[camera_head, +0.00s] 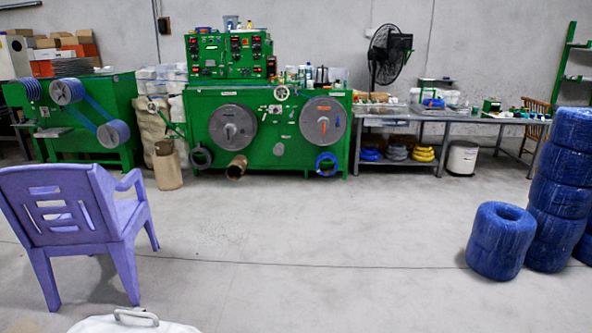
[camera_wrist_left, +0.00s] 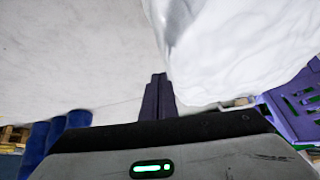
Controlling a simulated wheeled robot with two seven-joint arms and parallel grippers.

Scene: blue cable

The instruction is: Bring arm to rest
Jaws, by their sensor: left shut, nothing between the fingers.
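My left gripper (camera_wrist_left: 158,97) shows in the left wrist view, with its two dark fingers together and nothing between them. It is beside a large white, wrinkled surface (camera_wrist_left: 240,45); I cannot tell whether they touch. Neither gripper shows in the head view, and my right gripper is in no view. Blue cable coils (camera_head: 502,241) stand at the right in the head view, one alone and several stacked behind it. Blue coils also show at the lower left of the left wrist view (camera_wrist_left: 52,140).
A purple plastic chair (camera_head: 68,205) stands at the left. A white thing with a grey handle (camera_head: 135,317) is cut off at the bottom edge. A green machine (camera_head: 265,135) and a metal workbench (camera_head: 440,118) line the back. The grey floor between is clear.

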